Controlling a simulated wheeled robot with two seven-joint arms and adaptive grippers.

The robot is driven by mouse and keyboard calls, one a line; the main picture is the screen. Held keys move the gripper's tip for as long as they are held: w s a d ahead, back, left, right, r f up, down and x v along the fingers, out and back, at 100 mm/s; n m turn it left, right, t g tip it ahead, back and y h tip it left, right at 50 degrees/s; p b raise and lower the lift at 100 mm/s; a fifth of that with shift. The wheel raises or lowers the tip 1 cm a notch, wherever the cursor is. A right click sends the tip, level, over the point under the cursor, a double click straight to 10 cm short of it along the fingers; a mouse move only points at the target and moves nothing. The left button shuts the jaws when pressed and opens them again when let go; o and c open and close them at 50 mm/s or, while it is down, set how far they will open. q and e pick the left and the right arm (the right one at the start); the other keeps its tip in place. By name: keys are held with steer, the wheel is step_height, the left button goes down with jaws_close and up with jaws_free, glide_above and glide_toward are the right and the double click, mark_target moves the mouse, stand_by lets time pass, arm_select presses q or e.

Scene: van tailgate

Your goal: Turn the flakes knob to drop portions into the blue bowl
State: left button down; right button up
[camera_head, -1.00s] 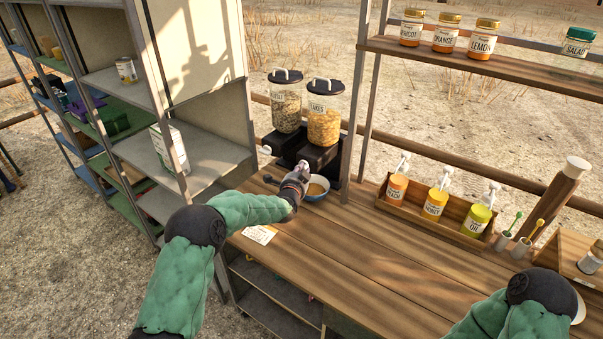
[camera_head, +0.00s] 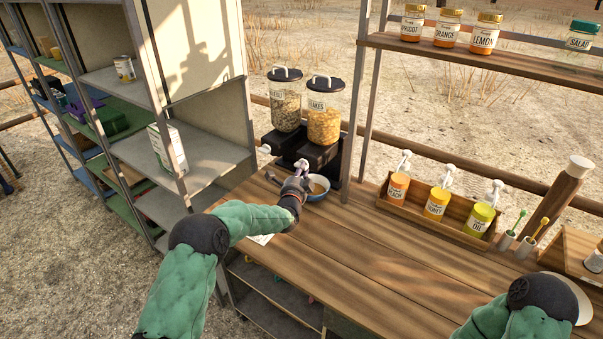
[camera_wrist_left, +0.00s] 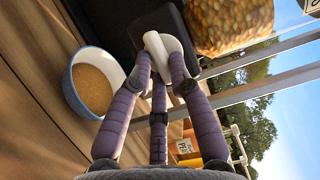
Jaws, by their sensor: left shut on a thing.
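The flakes dispenser (camera_head: 324,122) is a clear jar with a dark lid, full of golden flakes, on a black base at the back of the counter. Its white knob (camera_wrist_left: 157,48) sits between the fingers of my left gripper (camera_head: 301,170), which is shut on it. The left wrist view shows the purple fingers (camera_wrist_left: 160,75) around the knob. The blue bowl (camera_head: 319,196) stands on the counter below the dispenser, partly hidden by my gripper. In the left wrist view the bowl (camera_wrist_left: 67,84) holds tan-brown contents. My right gripper is out of the head view; only part of that arm shows.
A second dispenser (camera_head: 285,103) stands just left of the flakes one. A wooden tray (camera_head: 428,222) with pump bottles sits to the right. A shelf post (camera_head: 353,130) rises close by. The counter's middle (camera_head: 370,255) is clear.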

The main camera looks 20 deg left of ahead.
arm_select(q)
steer(key=shift+f, duration=0.1)
steer(key=c, duration=1.1)
jaws_free()
steer(key=shift+c, duration=0.2)
steer(key=s, duration=1.2)
steer(key=shift+d, duration=0.3)
